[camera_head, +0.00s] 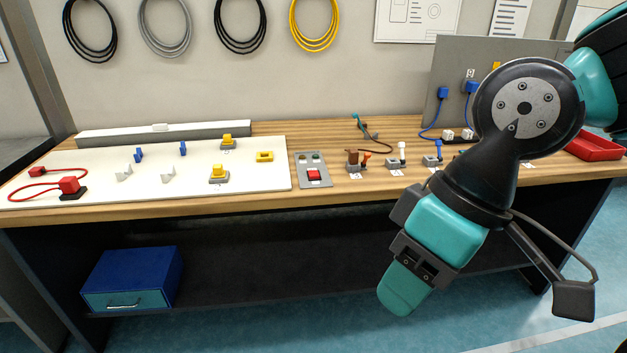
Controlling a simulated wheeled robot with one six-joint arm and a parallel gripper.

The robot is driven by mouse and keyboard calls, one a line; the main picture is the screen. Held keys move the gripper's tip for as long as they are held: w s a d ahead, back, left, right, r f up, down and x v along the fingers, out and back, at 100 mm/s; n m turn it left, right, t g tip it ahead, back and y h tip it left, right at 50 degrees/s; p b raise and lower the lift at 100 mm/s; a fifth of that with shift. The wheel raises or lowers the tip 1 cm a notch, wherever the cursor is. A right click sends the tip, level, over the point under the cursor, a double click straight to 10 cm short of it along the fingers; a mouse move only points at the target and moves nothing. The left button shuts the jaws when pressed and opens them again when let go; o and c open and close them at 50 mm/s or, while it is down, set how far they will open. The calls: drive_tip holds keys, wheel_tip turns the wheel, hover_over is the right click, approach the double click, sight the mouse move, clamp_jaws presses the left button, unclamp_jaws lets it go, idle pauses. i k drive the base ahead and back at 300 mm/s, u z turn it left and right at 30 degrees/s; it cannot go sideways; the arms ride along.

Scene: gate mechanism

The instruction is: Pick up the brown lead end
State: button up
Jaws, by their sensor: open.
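A brown block-shaped end (352,157) stands upright on a small grey base on the wooden workbench, right of the control plate, with an orange piece (365,156) close beside it. Behind it a thin dark lead (372,136) with a teal end lies curved on the bench; I cannot tell whether it joins the brown end. My gripper (404,286) hangs in front of the bench, below its top and right of the brown end, well apart from it. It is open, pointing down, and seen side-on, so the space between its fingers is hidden.
More small terminals with white (402,151) and blue (432,159) parts stand right of the brown end, close to my arm. A grey plate with a red switch (314,175) is to its left. A red tray (594,146) and upright grey panel (448,75) are at right.

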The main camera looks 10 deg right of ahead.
sight(354, 154)
drive_tip(key=z, duration=0.55)
drive_tip(key=i, duration=0.4)
drive_tip(key=z, duration=0.8)
drive_tip(key=i, duration=0.75)
drive_tip(key=u, duration=0.5)
drive_tip(key=i, duration=0.8)
drive_tip(key=z, duration=1.2)
drive_tip(key=k, duration=0.8)
drive_tip(key=u, duration=1.9)
